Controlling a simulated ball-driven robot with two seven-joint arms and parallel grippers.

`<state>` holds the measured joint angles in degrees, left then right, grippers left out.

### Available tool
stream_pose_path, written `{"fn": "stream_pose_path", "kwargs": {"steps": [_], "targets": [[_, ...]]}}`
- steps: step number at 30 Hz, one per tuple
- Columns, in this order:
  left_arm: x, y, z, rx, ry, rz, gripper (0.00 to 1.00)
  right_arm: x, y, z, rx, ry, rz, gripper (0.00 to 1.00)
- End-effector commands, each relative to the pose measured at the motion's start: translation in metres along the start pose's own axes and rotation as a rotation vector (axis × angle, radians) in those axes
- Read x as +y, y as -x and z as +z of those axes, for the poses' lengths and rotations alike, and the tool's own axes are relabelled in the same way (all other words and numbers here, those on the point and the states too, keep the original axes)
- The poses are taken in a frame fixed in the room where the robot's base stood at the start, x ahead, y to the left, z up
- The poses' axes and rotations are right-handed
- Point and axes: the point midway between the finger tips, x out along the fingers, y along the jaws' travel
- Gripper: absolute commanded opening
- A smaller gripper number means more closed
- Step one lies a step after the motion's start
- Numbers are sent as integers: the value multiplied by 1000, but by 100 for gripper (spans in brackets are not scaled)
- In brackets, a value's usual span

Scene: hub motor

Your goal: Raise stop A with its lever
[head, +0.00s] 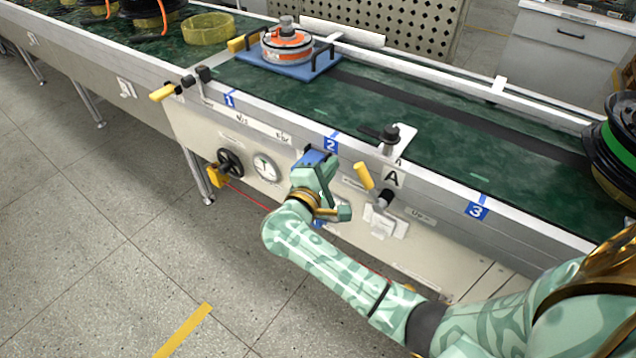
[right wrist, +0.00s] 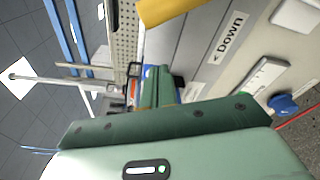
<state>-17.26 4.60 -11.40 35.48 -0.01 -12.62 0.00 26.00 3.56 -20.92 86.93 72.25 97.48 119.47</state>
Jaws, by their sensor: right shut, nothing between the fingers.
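The lever of stop A has a yellow handle (head: 364,176) and a dark pivot (head: 384,199) on the conveyor's side panel, below the letter A label (head: 391,178). The handle leans up and left from the pivot. Stop A (head: 388,138) is a black piece on a pale bracket at the near rail above. My right gripper (head: 328,196) is shut and empty, left of the handle and apart from it. In the right wrist view its closed fingers (right wrist: 159,86) show below the yellow handle (right wrist: 168,10), beside a "Down" label (right wrist: 230,38). My left gripper is not in view.
An "Up" label (head: 421,217) lies right of the pivot. A gauge (head: 266,168) and a black handwheel (head: 231,162) are left of my right gripper. An orange-and-white motor (head: 287,44) sits on a blue plate on the green belt. Floor in front is open.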

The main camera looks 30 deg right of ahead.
Motion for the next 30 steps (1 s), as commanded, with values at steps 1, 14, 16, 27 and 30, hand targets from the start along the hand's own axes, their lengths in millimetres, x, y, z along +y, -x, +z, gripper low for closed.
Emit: {"fn": "stream_pose_path", "kwargs": {"steps": [1, 14, 16, 27, 30], "targets": [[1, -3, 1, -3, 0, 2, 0, -2, -10, 0, -2, 3, 1, 0], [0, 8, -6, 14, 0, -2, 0, 0, 7, 38, 0, 1, 0, 0], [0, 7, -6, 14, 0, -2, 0, 0, 7, 38, 0, 1, 0, 0], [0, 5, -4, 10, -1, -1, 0, 0, 7, 40, 0, -16, 2, 0], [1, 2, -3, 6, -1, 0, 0, 0, 8, 42, 0, -40, 5, 0]]}}
